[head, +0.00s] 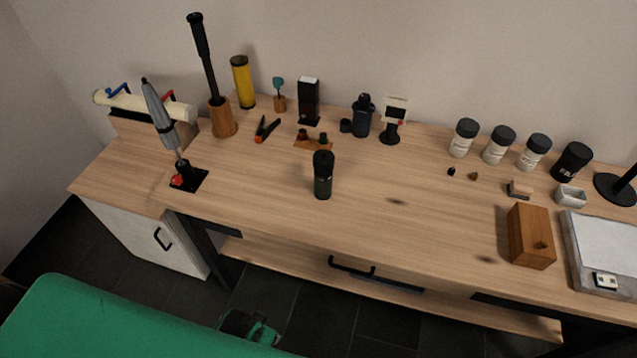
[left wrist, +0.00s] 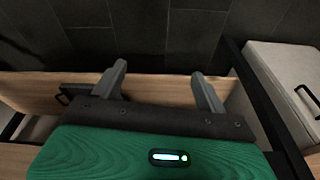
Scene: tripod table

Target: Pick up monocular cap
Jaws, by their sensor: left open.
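A dark blue-black device that looks like the monocular (head: 361,116) stands upright at the back middle of the table in the head view. A small dark round piece, perhaps the monocular cap (head: 346,126), lies just left of it; it is too small to be sure. My left gripper (left wrist: 159,88) shows in the left wrist view with its two grey fingers wide apart and nothing between them. The cap is not in that view, and the gripper is away from the tabletop items. My right gripper is not in view.
A dark upright cylinder (head: 323,178) stands in front of the cap. A small wooden stand (head: 314,143), pliers (head: 267,129) and a black box (head: 309,100) are to its left. A white-screened device (head: 393,118) stands right. The table's front middle (head: 410,225) is mostly clear.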

